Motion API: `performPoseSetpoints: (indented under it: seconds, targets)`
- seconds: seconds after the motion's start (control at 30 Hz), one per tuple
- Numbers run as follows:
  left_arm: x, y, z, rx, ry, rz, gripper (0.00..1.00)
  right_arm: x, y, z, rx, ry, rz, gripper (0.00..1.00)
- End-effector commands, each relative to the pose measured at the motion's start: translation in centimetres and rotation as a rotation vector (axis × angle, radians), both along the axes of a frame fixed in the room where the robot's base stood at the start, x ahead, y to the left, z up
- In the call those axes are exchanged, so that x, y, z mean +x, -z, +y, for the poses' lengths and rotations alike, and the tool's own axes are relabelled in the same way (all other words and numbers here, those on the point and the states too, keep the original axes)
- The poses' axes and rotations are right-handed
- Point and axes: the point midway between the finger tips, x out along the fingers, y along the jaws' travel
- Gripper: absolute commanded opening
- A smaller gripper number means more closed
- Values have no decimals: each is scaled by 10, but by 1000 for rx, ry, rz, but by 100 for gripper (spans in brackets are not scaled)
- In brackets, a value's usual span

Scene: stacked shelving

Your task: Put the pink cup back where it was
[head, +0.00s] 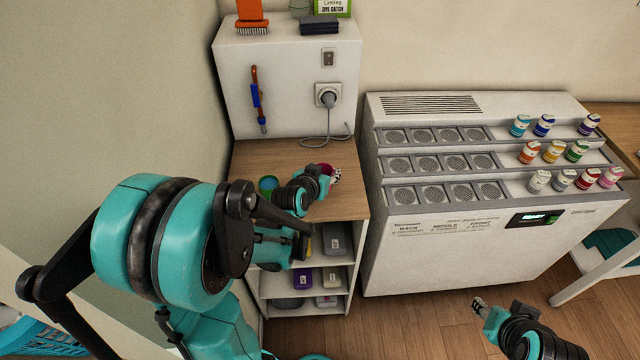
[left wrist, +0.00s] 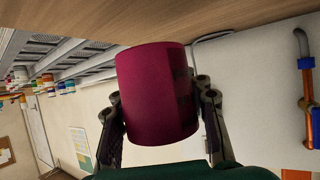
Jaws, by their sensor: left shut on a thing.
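The pink cup shows in the left wrist view (left wrist: 155,92) between the two fingers of my left gripper (left wrist: 160,115), which is shut on it. In the head view the pink cup (head: 325,169) is mostly hidden by the gripper (head: 333,174), over the right part of the wooden shelf top (head: 340,205). I cannot tell whether the cup touches the wood. A teal-green cup (head: 267,184) stands left of the gripper on the same top. My right gripper (head: 479,305) is over the floor at the lower right, away from the cups; its finger opening is unclear.
A white panel with a socket (head: 327,95) and cable stands behind the top. A white dispenser cabinet (head: 440,235) with several small jars stands close on the right. Shelves below hold boxes (head: 335,240). The wooden top's front right is bare.

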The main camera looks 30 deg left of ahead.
Motion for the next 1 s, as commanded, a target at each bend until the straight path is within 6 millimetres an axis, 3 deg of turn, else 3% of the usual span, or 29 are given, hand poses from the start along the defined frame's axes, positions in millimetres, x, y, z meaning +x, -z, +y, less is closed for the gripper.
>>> performPoseSetpoints:
  seconds: [0.1,0.2,0.37,0.6,0.97,1.0]
  targets:
    - [4,12,18,-1,-4,-1,3,0,9,0,0,0,0,40]
    - [5,15,24,0,0,-1,3,0,10,0,0,0,0,40]
    - [6,25,26,0,1,0,3,0,16,0,0,0,0,40]
    - [6,57,26,1,2,0,3,0,34,0,0,0,0,40]
    - [6,59,25,1,2,0,3,0,36,0,0,0,0,40]
    - [6,59,25,1,2,0,36,0,36,0,0,0,0,40]
